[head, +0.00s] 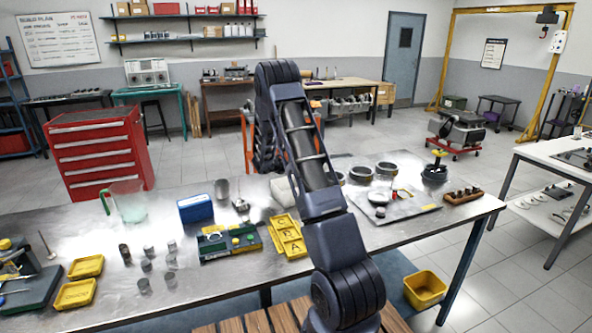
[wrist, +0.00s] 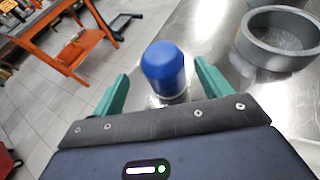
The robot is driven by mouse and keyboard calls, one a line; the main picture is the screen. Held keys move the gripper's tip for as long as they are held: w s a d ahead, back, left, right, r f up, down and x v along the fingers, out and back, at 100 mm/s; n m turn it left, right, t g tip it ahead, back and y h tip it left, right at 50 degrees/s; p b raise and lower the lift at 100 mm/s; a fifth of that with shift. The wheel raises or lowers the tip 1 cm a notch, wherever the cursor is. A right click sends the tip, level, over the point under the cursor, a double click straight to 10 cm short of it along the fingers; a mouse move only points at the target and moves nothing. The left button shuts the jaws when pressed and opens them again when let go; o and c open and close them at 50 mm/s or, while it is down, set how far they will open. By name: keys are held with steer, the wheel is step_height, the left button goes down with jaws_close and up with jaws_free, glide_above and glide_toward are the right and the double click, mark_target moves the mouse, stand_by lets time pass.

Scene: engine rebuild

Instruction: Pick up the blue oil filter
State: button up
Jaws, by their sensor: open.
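The blue oil filter (wrist: 165,68) stands on the metal bench top in the wrist view, a short cylinder with a rounded blue top and a paler lower part. My gripper (wrist: 161,72) is open, with one green finger to the left of the filter and one to the right. There is a visible gap on the left side; on the right the finger looks close, and I cannot tell whether it touches. In the head view my arm hides the filter and the gripper.
A grey ring (wrist: 277,38) lies close right of the filter. The metal bench (head: 420,232) also bears yellow trays (head: 287,236), a blue box (head: 195,208), a green-handled jug (head: 127,202) and a tray of parts (head: 425,208). A red tool cabinet (head: 98,150) stands behind, left.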

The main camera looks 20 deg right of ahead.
steer(key=x, duration=0.5)
steer(key=shift+s+d+f, duration=0.1)
steer(key=shift+s+f, duration=0.15)
steer(key=shift+w+d+f, duration=0.2)
steer(key=shift+w+d, duration=0.1)
steer(key=shift+d, duration=0.1)
steer(key=c, duration=1.2)
